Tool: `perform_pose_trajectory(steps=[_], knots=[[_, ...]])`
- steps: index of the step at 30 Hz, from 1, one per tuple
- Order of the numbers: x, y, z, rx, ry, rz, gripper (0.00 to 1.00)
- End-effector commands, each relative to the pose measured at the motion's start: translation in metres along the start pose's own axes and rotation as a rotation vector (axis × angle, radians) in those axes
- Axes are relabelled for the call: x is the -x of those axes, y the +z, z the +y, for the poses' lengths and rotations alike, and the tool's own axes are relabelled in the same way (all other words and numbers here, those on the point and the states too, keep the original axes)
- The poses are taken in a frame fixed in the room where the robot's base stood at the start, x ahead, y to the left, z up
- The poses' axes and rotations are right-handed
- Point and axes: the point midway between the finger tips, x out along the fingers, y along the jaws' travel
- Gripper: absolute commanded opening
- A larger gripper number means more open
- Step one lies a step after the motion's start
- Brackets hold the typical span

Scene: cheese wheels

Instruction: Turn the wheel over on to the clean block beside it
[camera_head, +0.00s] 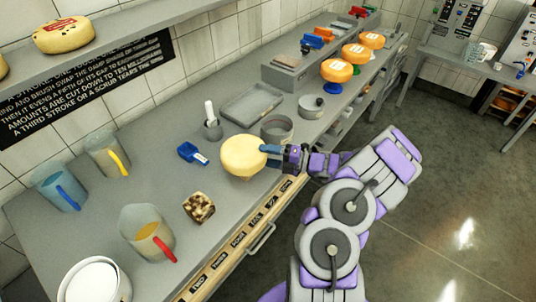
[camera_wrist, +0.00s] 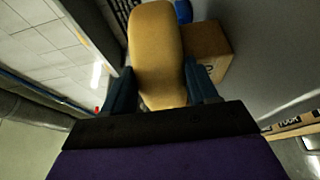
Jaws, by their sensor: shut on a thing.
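The pale yellow cheese wheel (camera_head: 243,155) is at the middle of the bench in the head view, its broad face turned mostly up. My gripper (camera_head: 272,153) is shut on its right edge. In the wrist view the wheel (camera_wrist: 157,50) shows edge-on between the two blue fingers (camera_wrist: 160,92). A mottled brown and cream block (camera_head: 199,207) stands on the bench, left and front of the wheel. In the wrist view a plainer brown block (camera_wrist: 208,50) shows close beside the wheel; I cannot tell whether it is the same one. What is under the wheel is hidden.
A blue brush (camera_head: 192,152) lies left of the wheel. A round grey tin (camera_head: 277,129) stands close behind it, near a grey tray (camera_head: 252,103). Several jugs, one with a red handle (camera_head: 148,235), stand at the left. Orange wheels (camera_head: 337,70) sit farther along the bench.

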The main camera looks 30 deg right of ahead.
Motion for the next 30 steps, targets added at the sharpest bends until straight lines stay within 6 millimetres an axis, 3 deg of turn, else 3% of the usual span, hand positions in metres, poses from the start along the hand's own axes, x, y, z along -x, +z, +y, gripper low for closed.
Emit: perform_pose_trajectory(steps=[1,2,9,11,20,25,30], knots=[[0.0,0.0,0.002,0.0,0.004,0.0,0.0],[0.0,0.0,0.002,0.001,0.004,0.0,0.61],[0.0,0.001,0.0,0.0,0.002,0.0,0.84],[0.0,0.001,0.0,-0.001,0.001,0.0,0.88],[0.004,0.001,-0.001,-0.001,-0.001,-0.001,0.88],[0.026,0.002,0.001,-0.001,0.0,-0.003,0.88],[0.063,0.002,0.001,-0.003,-0.001,-0.005,0.88]])
